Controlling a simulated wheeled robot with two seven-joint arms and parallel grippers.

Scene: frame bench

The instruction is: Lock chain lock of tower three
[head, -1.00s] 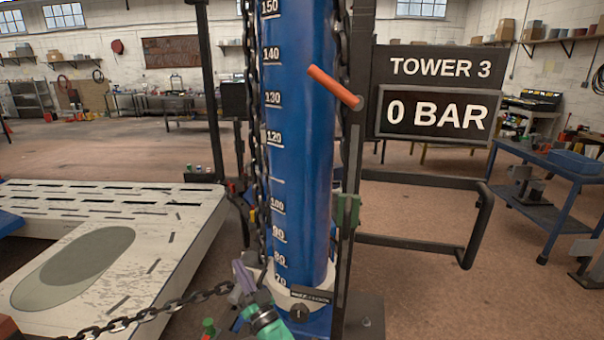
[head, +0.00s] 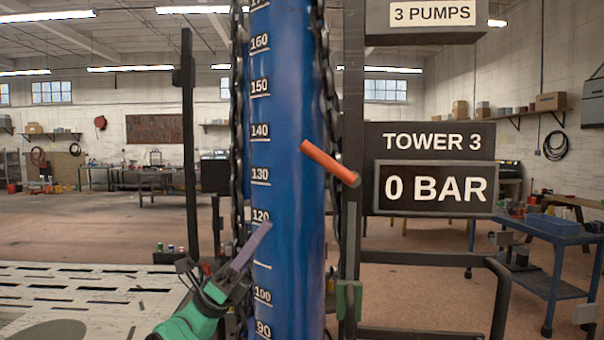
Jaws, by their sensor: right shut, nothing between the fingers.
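The tower three has a blue cylinder (head: 285,200) with a white height scale. Dark chains hang along it, one on the left side (head: 238,110) and one on the right (head: 322,70). An orange lever (head: 328,162) slants up to the left from a pivot on the dark upright (head: 352,110). A green block (head: 349,300) is on the upright lower down. No separate chain lock can be made out now.
The sign "TOWER 3" (head: 432,142) and a display reading 0 BAR (head: 435,188) stand right of the upright. A dark rail (head: 430,257) juts out below them. A pale slotted platform (head: 80,290) lies at left, a blue cart (head: 560,235) at right.

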